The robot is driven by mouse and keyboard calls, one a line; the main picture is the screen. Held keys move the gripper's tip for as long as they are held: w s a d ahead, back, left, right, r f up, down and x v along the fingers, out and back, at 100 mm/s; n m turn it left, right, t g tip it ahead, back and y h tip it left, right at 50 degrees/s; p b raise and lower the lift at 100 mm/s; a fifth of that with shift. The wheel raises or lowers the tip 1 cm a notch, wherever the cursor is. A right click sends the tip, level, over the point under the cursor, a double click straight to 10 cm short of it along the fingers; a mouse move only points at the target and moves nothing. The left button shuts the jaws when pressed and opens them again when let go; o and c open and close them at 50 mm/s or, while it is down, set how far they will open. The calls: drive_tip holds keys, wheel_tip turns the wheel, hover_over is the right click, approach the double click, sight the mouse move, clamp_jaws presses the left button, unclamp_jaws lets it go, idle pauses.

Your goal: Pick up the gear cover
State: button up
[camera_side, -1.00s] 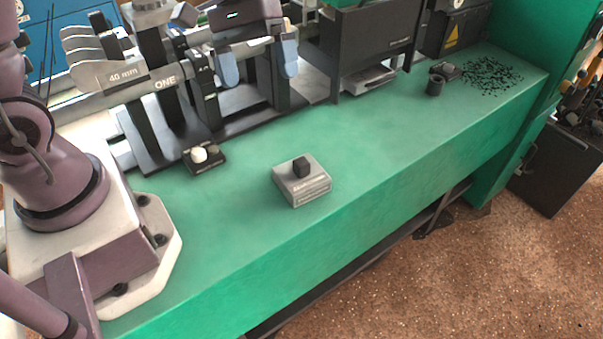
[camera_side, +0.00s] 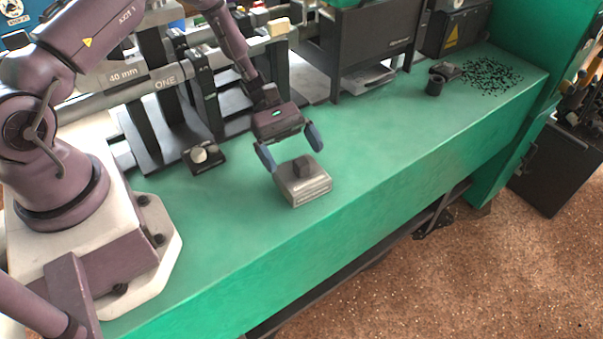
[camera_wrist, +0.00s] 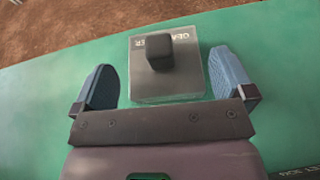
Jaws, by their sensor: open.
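The gear cover (camera_side: 305,187) is a grey, flat block with a dark knob (camera_side: 303,167) on top. It sits on the green bench top. In the wrist view the gear cover (camera_wrist: 183,84) has its dark knob (camera_wrist: 159,52) near the middle and partly hidden lettering along its edge. My gripper (camera_side: 290,152) is open, with its blue fingers spread. It hangs above the cover with a finger toward either side. In the wrist view the fingers of my gripper (camera_wrist: 163,84) lie left and right of the cover, with gaps, and hold nothing.
A small dark block with a pale round knob (camera_side: 199,155) stands left of the cover. Black machinery (camera_side: 362,45) lines the back. A dark cup (camera_side: 436,85) and scattered black bits (camera_side: 492,76) lie far right. The green bench (camera_side: 400,130) is clear right of the cover.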

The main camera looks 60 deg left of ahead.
sight(298, 160)
drive_tip(key=shift+x, duration=1.95)
drive_tip(key=c, duration=0.6)
drive_tip(key=shift+r, duration=0.1)
